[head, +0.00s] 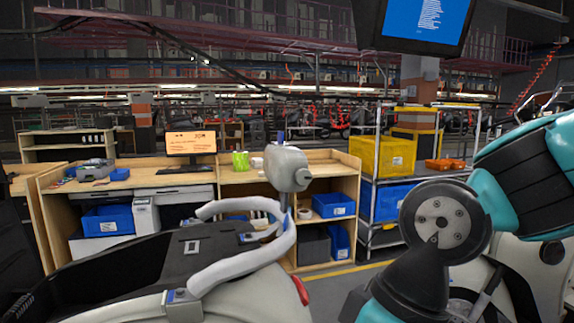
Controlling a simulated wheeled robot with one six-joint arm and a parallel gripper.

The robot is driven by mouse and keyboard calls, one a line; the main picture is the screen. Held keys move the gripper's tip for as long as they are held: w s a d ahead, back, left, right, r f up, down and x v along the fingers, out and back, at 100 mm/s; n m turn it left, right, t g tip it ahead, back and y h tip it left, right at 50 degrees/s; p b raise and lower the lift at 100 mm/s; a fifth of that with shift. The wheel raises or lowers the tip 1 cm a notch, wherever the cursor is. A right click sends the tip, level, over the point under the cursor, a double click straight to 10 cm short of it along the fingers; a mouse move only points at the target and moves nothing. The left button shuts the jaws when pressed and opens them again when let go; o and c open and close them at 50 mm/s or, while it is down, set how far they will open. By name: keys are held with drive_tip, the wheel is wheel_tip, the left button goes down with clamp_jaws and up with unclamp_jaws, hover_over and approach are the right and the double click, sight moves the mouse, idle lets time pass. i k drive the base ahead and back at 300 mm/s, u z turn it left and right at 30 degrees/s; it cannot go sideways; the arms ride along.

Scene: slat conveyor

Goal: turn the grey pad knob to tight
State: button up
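A scooter-like vehicle with a long black seat (130,268) and a light grey grab rail (245,268) fills the lower left of the head view. A rounded grey pad (286,168) stands on a post behind the rail, with a small blue piece above it. I cannot make out a separate knob on the pad or read whether it is loose or tight. My teal and black arm comes in from the right and bends downward, apart from the pad in the picture. My gripper is not in view.
A wooden workbench (320,258) with a monitor (191,143) and blue bins (333,205) stands behind the vehicle. A rack with a yellow crate (398,156) is to its right. A screen (414,22) hangs above. More pale bodywork shows at lower right, partly behind my arm.

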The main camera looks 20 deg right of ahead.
sight(303, 177)
drive_tip(key=z, duration=2.15)
drive_tip(key=k, duration=1)
drive_tip(key=u, duration=2.1)
